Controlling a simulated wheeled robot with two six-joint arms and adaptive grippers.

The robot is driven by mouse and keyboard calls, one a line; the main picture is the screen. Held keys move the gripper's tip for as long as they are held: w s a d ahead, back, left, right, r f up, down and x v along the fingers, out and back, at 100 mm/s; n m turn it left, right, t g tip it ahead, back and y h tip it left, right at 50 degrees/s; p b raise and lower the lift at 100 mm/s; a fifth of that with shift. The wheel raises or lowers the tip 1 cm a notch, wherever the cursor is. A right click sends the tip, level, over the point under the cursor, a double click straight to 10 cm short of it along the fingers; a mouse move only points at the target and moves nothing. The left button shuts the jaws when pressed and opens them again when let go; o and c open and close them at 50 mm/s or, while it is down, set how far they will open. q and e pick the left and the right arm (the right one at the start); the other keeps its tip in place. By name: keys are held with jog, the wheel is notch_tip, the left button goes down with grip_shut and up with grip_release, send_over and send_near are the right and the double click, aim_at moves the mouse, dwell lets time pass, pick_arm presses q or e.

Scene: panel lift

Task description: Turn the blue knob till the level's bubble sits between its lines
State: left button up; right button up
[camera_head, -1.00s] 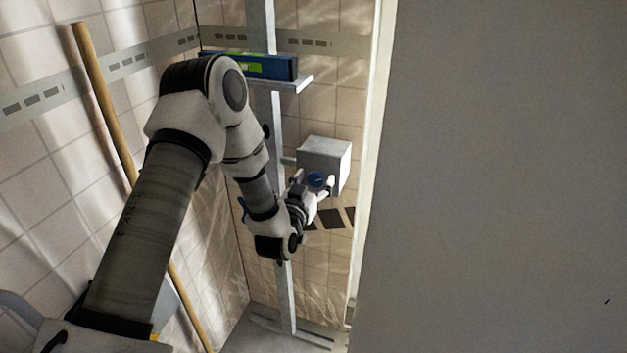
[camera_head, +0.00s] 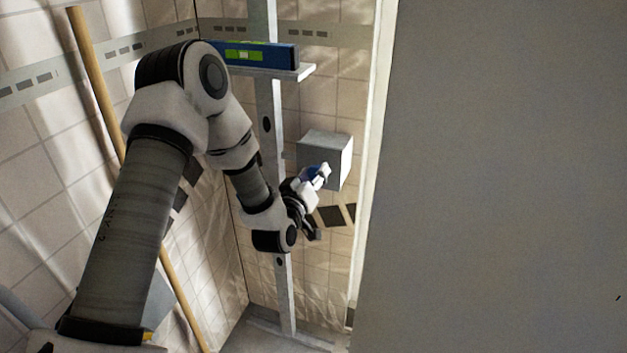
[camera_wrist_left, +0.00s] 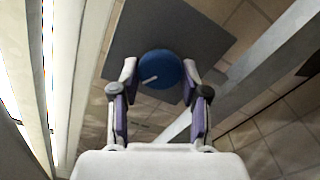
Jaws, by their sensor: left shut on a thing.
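The blue knob (camera_head: 310,174) is on the front of a grey box (camera_head: 325,146) and is partly hidden by my left gripper (camera_head: 314,178). In the left wrist view, the round blue knob (camera_wrist_left: 162,68), with a short pale mark on its face, sits between the two fingertips of my left gripper (camera_wrist_left: 160,76), which is shut on it. The blue level (camera_head: 278,56) with a green vial window (camera_head: 244,55) lies on a pale shelf (camera_head: 306,71) above the box. My arm hides its left end. The bubble is too small to make out. My right gripper is not in view.
A grey upright post (camera_head: 268,130) stands behind my left arm, beside the box. A wooden pole (camera_head: 97,85) leans at the left by the tiled wall. A large plain grey panel (camera_head: 500,180) fills the right side.

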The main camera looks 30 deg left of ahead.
pick_arm(q)
jog(key=o, duration=1.1)
jog(key=v, duration=1.2)
jog(key=shift+f, duration=0.15)
